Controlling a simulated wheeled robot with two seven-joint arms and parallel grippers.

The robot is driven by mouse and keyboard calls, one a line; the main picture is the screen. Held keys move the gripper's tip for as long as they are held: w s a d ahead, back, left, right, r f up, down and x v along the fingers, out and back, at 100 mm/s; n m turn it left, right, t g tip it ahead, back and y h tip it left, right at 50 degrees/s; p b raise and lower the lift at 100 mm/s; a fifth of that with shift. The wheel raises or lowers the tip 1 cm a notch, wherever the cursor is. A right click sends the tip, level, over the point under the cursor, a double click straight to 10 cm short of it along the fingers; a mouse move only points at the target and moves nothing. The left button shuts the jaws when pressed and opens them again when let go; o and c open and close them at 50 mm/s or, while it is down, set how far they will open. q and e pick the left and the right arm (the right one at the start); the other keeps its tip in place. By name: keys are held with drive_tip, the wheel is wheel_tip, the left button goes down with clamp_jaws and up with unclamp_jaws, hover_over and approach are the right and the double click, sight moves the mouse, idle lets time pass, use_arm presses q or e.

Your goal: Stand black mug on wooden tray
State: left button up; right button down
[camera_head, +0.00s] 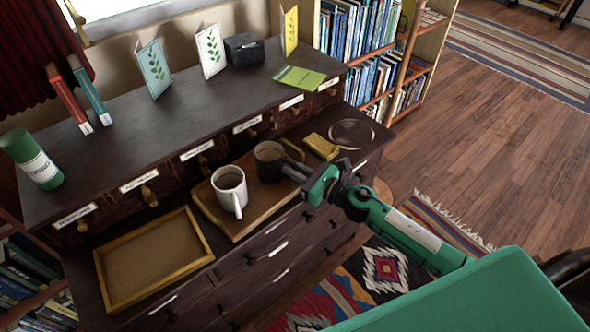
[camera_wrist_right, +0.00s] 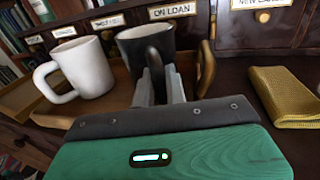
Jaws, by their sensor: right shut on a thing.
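The black mug (camera_head: 268,163) is upright over the right part of the wooden tray (camera_head: 262,208), beside a white mug (camera_head: 230,190) that stands on the tray. My right gripper (camera_head: 299,172) is shut on the black mug's handle, on the near right side. In the right wrist view the fingers (camera_wrist_right: 160,88) close around the handle of the black mug (camera_wrist_right: 133,45), and they hide its lower part. I cannot tell whether its base touches the tray. The white mug (camera_wrist_right: 85,70) is to its left, apart from it. My left gripper is not in view.
A shallow yellow-framed tray (camera_head: 112,290) lies at left on the dark cabinet. A yellow folded item (camera_head: 320,146) and a clear round dish (camera_head: 352,132) are to the right. Labelled drawers (camera_head: 197,150) rise behind. A green cylinder (camera_head: 32,160) stands on the upper shelf.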

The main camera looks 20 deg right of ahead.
drive_tip(key=c, duration=1.8)
unclamp_jaws()
drive_tip(key=shift+f, duration=0.1)
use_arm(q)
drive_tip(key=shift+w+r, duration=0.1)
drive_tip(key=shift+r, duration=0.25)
use_arm(e)
drive_tip(key=o, duration=0.4)
drive_tip(key=shift+c, duration=0.2)
drive_tip(key=shift+r, duration=0.2)
